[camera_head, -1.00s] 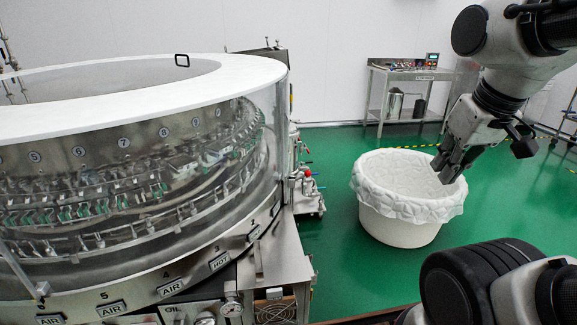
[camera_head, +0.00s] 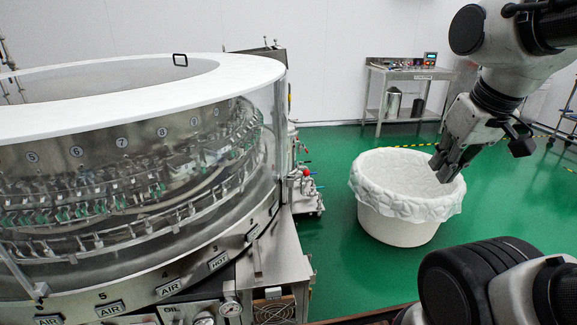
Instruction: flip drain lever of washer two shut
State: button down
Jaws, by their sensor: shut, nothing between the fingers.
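The rotary washer (camera_head: 190,75) is a large round machine with a white top ring and a clear curved wall, filling the left of the view. Numbered and AIR or HOT plates run along its lower rim. Small valves with red handles (camera_head: 306,172) sit at its right side. I cannot tell which part is the drain lever of washer two.
The white lined tub (camera_head: 400,232) stands on the green floor (camera_head: 345,285) below my gripper. A steel table (camera_head: 405,75) with a small control box stands against the back wall.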

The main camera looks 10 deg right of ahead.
aim_at(305, 172)
jog(key=i+l+u, duration=0.1)
jog(key=u, duration=0.25)
jog(key=i+l+u, duration=0.1)
jog(key=l+u, duration=0.3)
jog(key=i+l+u, duration=0.1)
jog(key=l, duration=0.4)
jog(key=i+l+u, duration=0.1)
jog(key=l, duration=0.4)
jog(key=i+l+u, duration=0.15)
jog(key=l, duration=0.35)
jog(key=i+l+u, duration=0.1)
jog(key=l, duration=0.4)
jog(key=i+l, duration=0.1)
jog(key=l, duration=0.3)
jog(key=i+l, duration=0.1)
jog(key=l, duration=0.3)
